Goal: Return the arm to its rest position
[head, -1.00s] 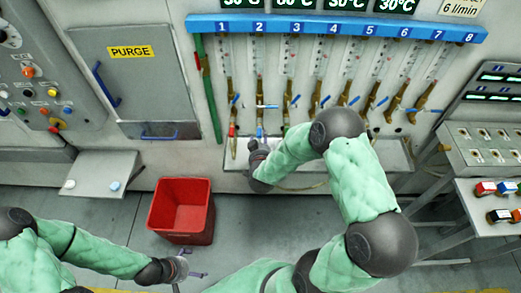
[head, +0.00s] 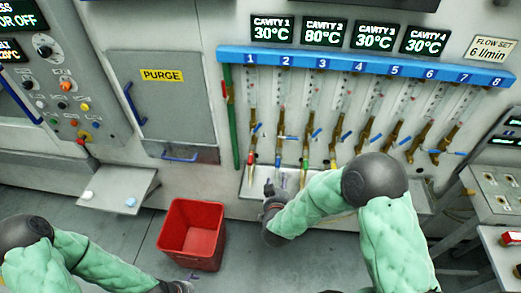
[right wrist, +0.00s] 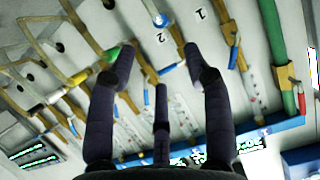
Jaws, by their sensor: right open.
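My right arm (head: 382,225) reaches in from the right, bent at the elbow. Its gripper (head: 277,187) is just below the lower end of valve line 2, in front of the grey trough. In the right wrist view this gripper (right wrist: 158,62) has its dark fingers spread, with nothing between them. Hoses and valves show beyond the fingers, and no contact is visible. My left arm (head: 85,258) lies at the lower left. Its gripper (head: 183,286) is at the bottom edge, mostly cut off, so its jaws cannot be judged.
A blue numbered rail (head: 365,66) tops the row of valve lines with blue handles. The grey trough (head: 425,200) runs below them. A red bin (head: 192,234) stands on the floor between my arms. A small grey shelf (head: 118,188) juts out at left. A bench (head: 497,195) stands at right.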

